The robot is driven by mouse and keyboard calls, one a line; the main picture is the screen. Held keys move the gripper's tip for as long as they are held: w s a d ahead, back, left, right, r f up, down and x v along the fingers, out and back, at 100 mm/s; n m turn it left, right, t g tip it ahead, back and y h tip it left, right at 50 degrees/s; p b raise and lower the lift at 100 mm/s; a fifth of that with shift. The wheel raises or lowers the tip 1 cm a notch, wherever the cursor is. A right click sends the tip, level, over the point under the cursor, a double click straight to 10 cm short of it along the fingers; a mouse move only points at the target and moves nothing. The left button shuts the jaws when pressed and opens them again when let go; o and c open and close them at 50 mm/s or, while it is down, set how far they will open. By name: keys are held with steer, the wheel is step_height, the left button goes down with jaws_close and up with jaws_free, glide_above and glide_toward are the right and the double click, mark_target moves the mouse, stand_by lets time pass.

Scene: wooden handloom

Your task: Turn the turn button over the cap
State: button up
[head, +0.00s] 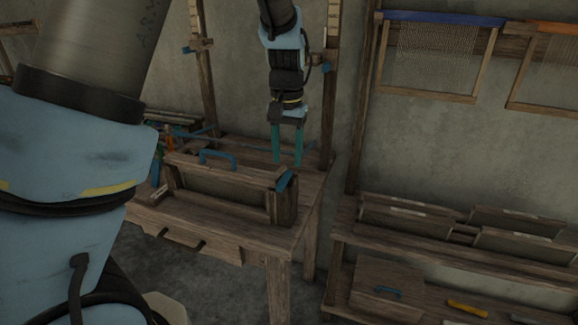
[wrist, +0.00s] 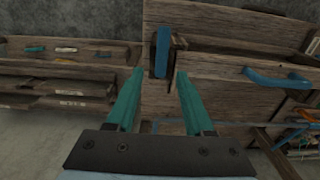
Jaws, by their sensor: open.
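The cap (head: 240,169) is a wooden bar with a blue handle, lying along the top of the wooden frame on the table. In the wrist view the cap (wrist: 215,72) shows with its handle at right. The blue turn button (head: 285,180) is at the cap's right end in the head view. In the wrist view the turn button (wrist: 162,52) points up and down the picture, just beyond the fingertips and between their lines. My gripper (head: 287,163) has teal fingers, is open and empty, and points down by that end. Whether a finger touches the button is unclear.
A shelf (head: 450,255) at right holds wooden frames and, lower down, a box with a blue handle (head: 388,293). Tools lie at the table's left. Clear air surrounds my fingers.

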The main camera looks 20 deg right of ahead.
mark_target(286, 175)
steer(key=shift+a+f+p, duration=0.1)
steer(key=shift+f+p, duration=0.2)
steer(key=shift+f, duration=1.95)
jaws_close()
